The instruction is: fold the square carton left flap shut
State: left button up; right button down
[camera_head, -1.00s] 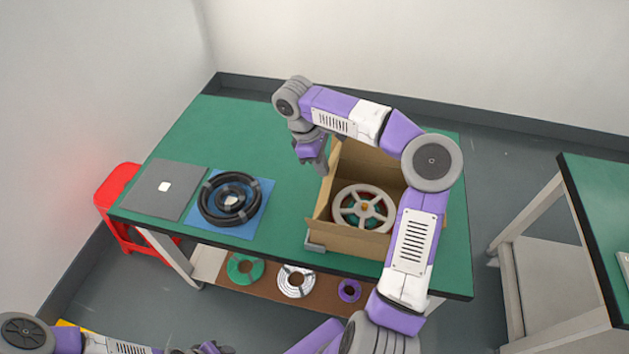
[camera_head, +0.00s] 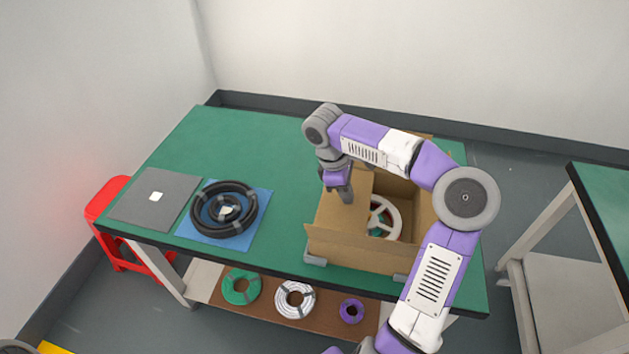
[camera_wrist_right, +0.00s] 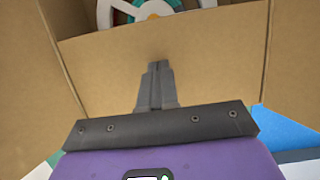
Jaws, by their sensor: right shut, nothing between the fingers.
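The square carton (camera_head: 350,253) is a brown box standing on the right part of the green table. Its left flap (camera_head: 352,217) leans inward over the left part of the opening and covers part of a spool (camera_head: 384,215) inside. My right gripper (camera_head: 346,197) is shut and empty, at the flap's upper part and seemingly against it. In the right wrist view, the shut fingers (camera_wrist_right: 157,68) stand before a broad cardboard panel (camera_wrist_right: 205,62), with the spool (camera_wrist_right: 150,10) showing beyond its edge. My left gripper is out of view.
A red stool (camera_head: 105,200) stands at left. Cable rolls (camera_head: 295,298) lie on the lower shelf. Another table (camera_head: 600,200) is at right.

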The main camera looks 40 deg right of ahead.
jog(key=shift+s+a+f, duration=0.1)
jog(key=shift+f, duration=0.15)
jog(key=shift+r+p, duration=0.55)
jog(key=shift+r, duration=0.05)
notch_tip(320, 180, up, 9)
jog(key=p, duration=0.7)
